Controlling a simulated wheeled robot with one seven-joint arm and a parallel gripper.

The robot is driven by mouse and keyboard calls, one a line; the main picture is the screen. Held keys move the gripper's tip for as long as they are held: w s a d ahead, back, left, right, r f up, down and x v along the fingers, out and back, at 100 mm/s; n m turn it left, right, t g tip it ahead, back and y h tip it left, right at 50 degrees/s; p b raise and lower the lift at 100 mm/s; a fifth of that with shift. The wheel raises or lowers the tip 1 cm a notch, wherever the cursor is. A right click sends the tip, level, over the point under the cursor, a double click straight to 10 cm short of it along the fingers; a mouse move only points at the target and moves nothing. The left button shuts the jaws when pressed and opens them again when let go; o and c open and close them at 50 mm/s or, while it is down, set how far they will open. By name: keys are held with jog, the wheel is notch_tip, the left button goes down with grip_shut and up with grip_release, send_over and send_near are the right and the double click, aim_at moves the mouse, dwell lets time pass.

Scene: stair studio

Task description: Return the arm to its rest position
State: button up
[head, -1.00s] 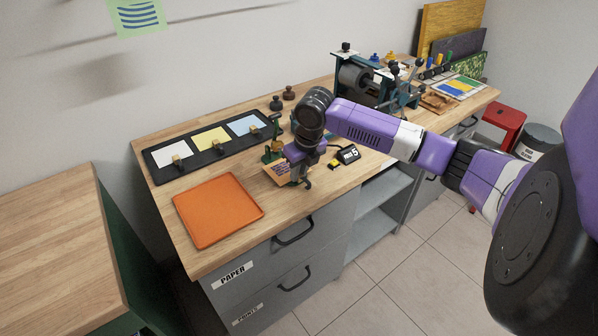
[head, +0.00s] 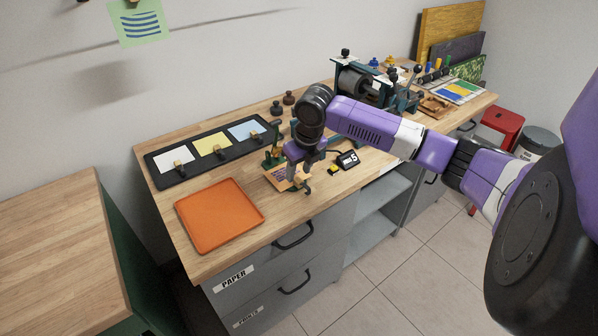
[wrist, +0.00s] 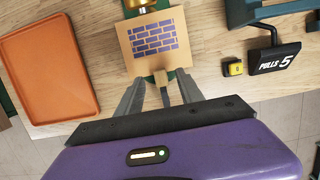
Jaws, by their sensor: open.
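My purple arm reaches over the wooden bench from the right in the head view. My gripper (head: 300,186) is open and points down near the bench's front edge. In the wrist view its two fingers (wrist: 163,98) are apart with nothing held between them. A brown block or card with a blue brick pattern (wrist: 153,41) lies just beyond the fingertips, on a small green stand with a brass part. In the head view this brown piece (head: 278,178) is partly hidden by my gripper.
An orange tray (head: 219,215) lies left of my gripper. A black rack with white, yellow and blue sheets (head: 213,147) stands behind it. A "PULLS 5" counter (head: 347,159) and a small yellow object (head: 333,171) are to the right. A roller press (head: 362,82) stands farther back.

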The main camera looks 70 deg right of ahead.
jog(key=shift+r+p, duration=1.6)
jog(key=shift+r, duration=1)
